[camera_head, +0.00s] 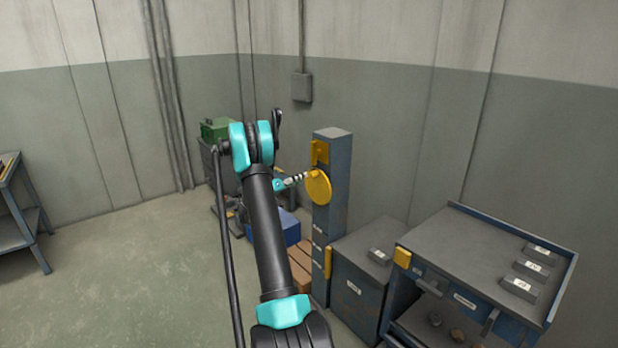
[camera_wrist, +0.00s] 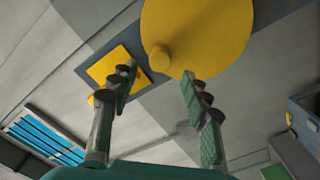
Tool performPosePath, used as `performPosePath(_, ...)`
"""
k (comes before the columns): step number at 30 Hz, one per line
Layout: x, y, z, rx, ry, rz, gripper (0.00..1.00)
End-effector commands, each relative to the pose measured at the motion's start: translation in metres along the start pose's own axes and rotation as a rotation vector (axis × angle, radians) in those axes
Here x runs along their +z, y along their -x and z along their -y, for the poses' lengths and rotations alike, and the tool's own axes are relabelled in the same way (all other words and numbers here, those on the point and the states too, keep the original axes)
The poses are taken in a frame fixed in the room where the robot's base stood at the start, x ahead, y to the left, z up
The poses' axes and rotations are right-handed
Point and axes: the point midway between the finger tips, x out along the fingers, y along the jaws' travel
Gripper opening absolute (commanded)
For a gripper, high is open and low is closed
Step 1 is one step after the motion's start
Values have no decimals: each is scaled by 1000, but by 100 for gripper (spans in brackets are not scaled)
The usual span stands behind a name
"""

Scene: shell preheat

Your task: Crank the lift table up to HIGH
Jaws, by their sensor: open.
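A yellow disc (camera_head: 319,187), likely the crank wheel, is on the front of a tall blue-grey post (camera_head: 337,185). In the wrist view the disc (camera_wrist: 205,30) has a short round yellow knob (camera_wrist: 160,58) near its rim. My gripper (camera_head: 301,177) is at the disc's left side in the head view. In the wrist view its two fingers (camera_wrist: 159,72) are spread, one on each side of the knob's line; nothing is clasped. I cannot tell how far the fingertips are from the knob. Which piece is the lift table is unclear.
A yellow square plate (camera_head: 319,152) is above the disc. A grey cabinet (camera_head: 362,262) and a blue-grey table (camera_head: 475,245) with several labelled blocks stand to the right. A blue box (camera_head: 284,230) and brown slats (camera_head: 301,262) lie low behind my arm. Floor at left is open.

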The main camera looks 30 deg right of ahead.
Motion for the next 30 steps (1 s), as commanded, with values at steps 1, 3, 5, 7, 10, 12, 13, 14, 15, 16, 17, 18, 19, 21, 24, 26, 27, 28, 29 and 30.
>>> performPosePath(1, 0, -11, 0, 1, 0, 1, 47)
performPosePath(3, 0, -24, -1, 2, 0, 2, 47)
performPosePath(5, 0, -33, 0, 1, 0, 1, 47)
performPosePath(7, 0, -42, 0, 1, 0, 1, 47)
performPosePath(10, 0, -52, 0, 0, 0, 0, 47)
performPosePath(12, 0, -56, 0, -1, 0, 0, 47)
performPosePath(13, 0, -57, 0, -1, 0, 0, 47)
performPosePath(14, 0, -58, 0, -1, 0, -1, 47)
performPosePath(15, 0, -58, 0, -1, 0, 0, 47)
performPosePath(16, 0, -59, 0, -1, 0, 0, 47)
performPosePath(17, 0, -59, 0, -1, 0, 0, 47)
performPosePath(18, 0, -59, 0, -1, 0, 0, 47)
performPosePath(19, 0, -59, 0, -1, 0, 0, 47)
performPosePath(21, 0, -59, 0, -1, 0, 0, 47)
performPosePath(24, 0, -59, 0, -1, 0, 0, 41)
performPosePath(26, 0, -59, 0, -1, 0, 0, 34)
performPosePath(27, 0, -59, 0, -1, 0, 0, 29)
performPosePath(28, 0, -59, 0, -1, 0, 0, 25)
performPosePath(29, 0, -59, 0, -1, 0, 0, 21)
performPosePath(30, 0, -59, 0, -1, 0, 0, 16)
